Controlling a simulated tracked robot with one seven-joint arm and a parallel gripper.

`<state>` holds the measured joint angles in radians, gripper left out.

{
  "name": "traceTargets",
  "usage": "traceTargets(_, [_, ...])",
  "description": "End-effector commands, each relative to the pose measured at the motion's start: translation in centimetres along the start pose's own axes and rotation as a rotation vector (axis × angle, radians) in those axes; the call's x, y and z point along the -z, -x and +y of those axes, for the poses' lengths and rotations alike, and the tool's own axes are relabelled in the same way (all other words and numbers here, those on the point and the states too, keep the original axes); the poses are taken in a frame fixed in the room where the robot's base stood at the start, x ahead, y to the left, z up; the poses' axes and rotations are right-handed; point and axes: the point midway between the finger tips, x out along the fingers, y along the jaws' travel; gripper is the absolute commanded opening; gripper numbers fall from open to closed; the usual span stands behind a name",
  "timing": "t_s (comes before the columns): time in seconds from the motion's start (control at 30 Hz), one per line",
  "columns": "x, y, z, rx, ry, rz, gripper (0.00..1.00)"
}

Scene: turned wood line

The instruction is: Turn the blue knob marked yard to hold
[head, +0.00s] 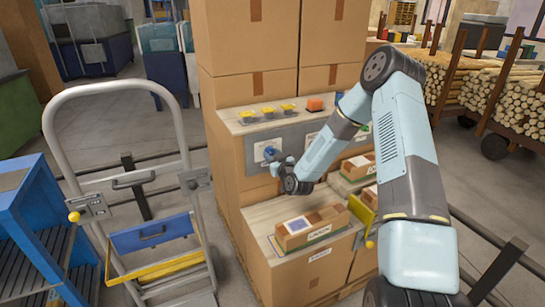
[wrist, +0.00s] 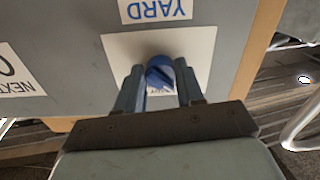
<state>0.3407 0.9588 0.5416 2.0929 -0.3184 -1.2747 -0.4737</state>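The blue knob (wrist: 160,72) sits on a white plate (wrist: 193,45) on a grey panel, below a label reading YARD (wrist: 158,10), upside down in the wrist view. A small label under the knob is mostly hidden. In the head view the knob (head: 270,153) shows on the left part of the panel. My gripper (wrist: 159,82) has one finger on each side of the knob, at its height in the picture. The fingers are apart, with almost no gap beside the knob; whether they press on it I cannot tell. The head view shows my gripper (head: 283,168) close to the panel.
A hand truck (head: 122,88) stands left, log racks (head: 487,95) right. Another label (wrist: 15,75) is beside the plate.

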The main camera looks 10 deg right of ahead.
Motion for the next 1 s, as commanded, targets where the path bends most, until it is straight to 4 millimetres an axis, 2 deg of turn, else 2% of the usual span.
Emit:
traceTargets(0.03, [0.00, 0.00, 0.01, 0.000, 0.000, 0.000, 0.31])
traceTargets(0.3, [0.00, 0.01, 0.01, 0.000, 0.000, 0.000, 0.07])
traceTargets(0.67, [-0.01, 0.02, 0.02, -0.001, -0.067, 0.000, 0.07])
traceTargets(1.0, [-0.03, 0.02, -0.04, -0.001, -0.327, 0.000, 0.07])
